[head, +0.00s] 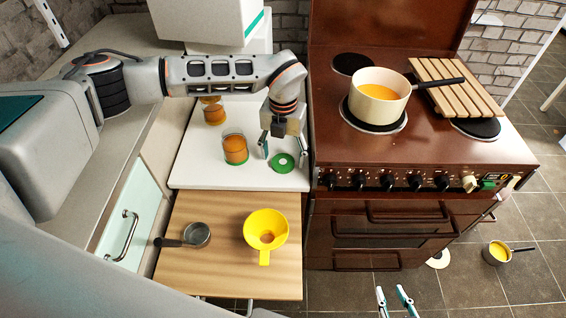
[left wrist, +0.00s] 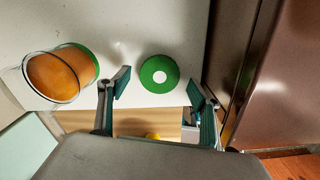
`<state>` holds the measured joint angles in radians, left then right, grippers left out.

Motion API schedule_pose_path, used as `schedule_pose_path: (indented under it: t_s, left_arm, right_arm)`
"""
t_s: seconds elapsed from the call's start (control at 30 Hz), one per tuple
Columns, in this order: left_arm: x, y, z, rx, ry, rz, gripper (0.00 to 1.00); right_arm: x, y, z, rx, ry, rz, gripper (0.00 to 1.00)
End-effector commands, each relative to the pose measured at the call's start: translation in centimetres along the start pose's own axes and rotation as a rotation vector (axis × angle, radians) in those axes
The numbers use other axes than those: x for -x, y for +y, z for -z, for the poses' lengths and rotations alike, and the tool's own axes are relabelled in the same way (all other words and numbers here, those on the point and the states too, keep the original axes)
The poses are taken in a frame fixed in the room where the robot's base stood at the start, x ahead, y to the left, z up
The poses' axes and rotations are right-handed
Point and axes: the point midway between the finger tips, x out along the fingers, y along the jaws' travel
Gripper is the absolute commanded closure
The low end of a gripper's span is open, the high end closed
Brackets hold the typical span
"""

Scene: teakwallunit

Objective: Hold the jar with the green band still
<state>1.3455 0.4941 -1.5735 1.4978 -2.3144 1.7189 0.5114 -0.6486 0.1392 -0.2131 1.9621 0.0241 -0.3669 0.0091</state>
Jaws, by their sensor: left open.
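The jar with the green band (head: 235,150) stands upright on the white worktop, with orange contents and green at its base. It also shows at the left of the left wrist view (left wrist: 55,78). My left gripper (head: 283,152) is open and empty, pointing down just right of the jar and not touching it. A green disc with a white centre (head: 283,163) lies on the worktop; in the left wrist view it shows between the fingertips (left wrist: 158,66). My right gripper (head: 394,295) shows only its fingertips at the bottom edge; they are apart with nothing between them.
Another orange-filled jar (head: 213,114) stands behind. A yellow funnel (head: 266,230) and a small pan (head: 197,235) are on the wooden board (head: 220,280) in front. The brown stove (head: 440,150) on the right holds a cream pot (head: 377,105). A saucepan (head: 497,252) is on the floor.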

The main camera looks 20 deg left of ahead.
Motion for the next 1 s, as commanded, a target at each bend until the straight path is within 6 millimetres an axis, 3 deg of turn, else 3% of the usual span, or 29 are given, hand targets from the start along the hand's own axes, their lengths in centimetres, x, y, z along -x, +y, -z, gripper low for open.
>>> schedule_pose_path:
  t_s: [0.1,0.43,0.57,1.0]
  left_arm:
    - [-1.23,0.03,-0.01,0.001,0.001,0.000,0.36]
    - [-1.27,0.05,-0.04,0.000,0.000,0.000,0.36]
    - [-1.27,0.06,-0.03,0.001,0.000,-0.001,0.65]
    - [-0.95,0.07,-0.06,0.001,-0.001,0.000,0.65]
  right_arm:
    - [-0.05,-0.02,-0.13,0.000,-0.001,0.000,0.72]
    - [-0.04,0.00,-0.12,0.000,-0.002,0.000,0.72]
    - [-0.05,0.01,-0.12,0.000,-0.002,0.000,0.72]
    - [-0.04,0.03,-0.09,0.000,-0.001,-0.001,0.72]
